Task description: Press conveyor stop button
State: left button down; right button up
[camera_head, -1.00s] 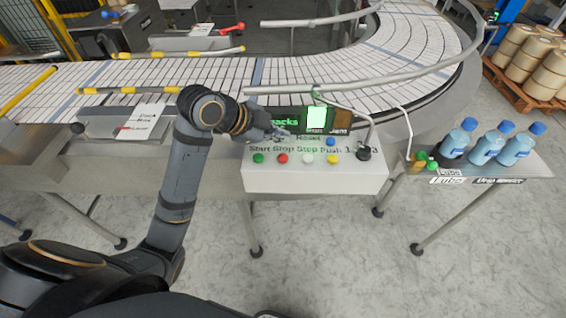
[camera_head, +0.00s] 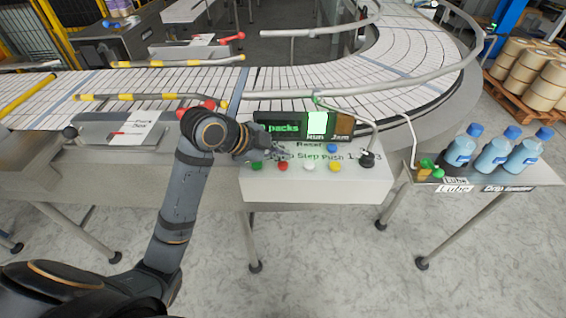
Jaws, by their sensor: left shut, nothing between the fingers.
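The control box (camera_head: 310,190) has a row of buttons on its sloped face: green (camera_head: 256,166), red (camera_head: 283,166), white (camera_head: 308,164) and yellow (camera_head: 334,166). A blue button (camera_head: 332,148) sits above, by the word Reset. The red one lies by the Stop label, which my gripper partly covers. My left gripper (camera_head: 282,154) is shut and empty. In the picture it is just above the green and red buttons. I see no clear contact with the red button. My right gripper is out of view.
A display (camera_head: 280,127) reading packs, with a lit green Run panel (camera_head: 317,122), stands behind the buttons. A black knob (camera_head: 367,159) is at the box's right. The curved conveyor (camera_head: 300,84) and its rails lie behind. Blue bottles (camera_head: 492,155) stand on a right-hand shelf.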

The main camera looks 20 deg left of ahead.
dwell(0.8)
pick_arm(q)
jog(key=shift+f, duration=0.4)
jog(key=shift+f+b, duration=0.45)
jog(key=shift+f, duration=0.1)
dwell(0.5)
jog(key=shift+r, duration=0.1)
jog(key=shift+r+p, duration=0.85)
jog(key=shift+p, duration=0.2)
